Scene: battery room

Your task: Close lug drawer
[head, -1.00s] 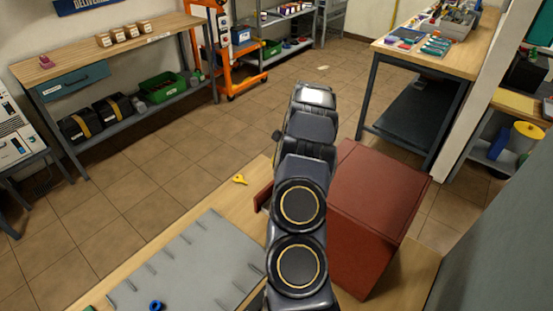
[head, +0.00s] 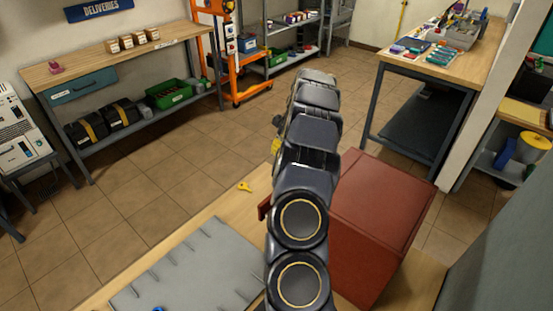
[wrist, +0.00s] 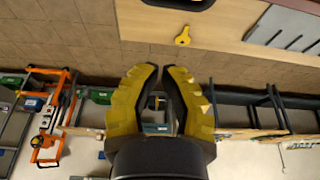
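A red cabinet (head: 375,205) stands on the wooden table to the right of my arm in the head view. A dark red drawer front (head: 265,206) stands out on its left side, mostly hidden behind my arm. In the wrist view, part of a red-brown piece with a dark handle, likely the drawer front (wrist: 180,3), shows at the top edge. My gripper (wrist: 161,70) has yellow fingers with their tips nearly together and nothing visible between them. It is apart from the drawer; in the head view only a bit of yellow finger (head: 276,146) shows.
A yellow key (head: 245,187) lies on the wooden table, left of the drawer front. A grey slotted panel (head: 190,265) lies at the front left. A grey surface (head: 500,250) rises at the right. Benches and shelves stand farther off across the tiled floor.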

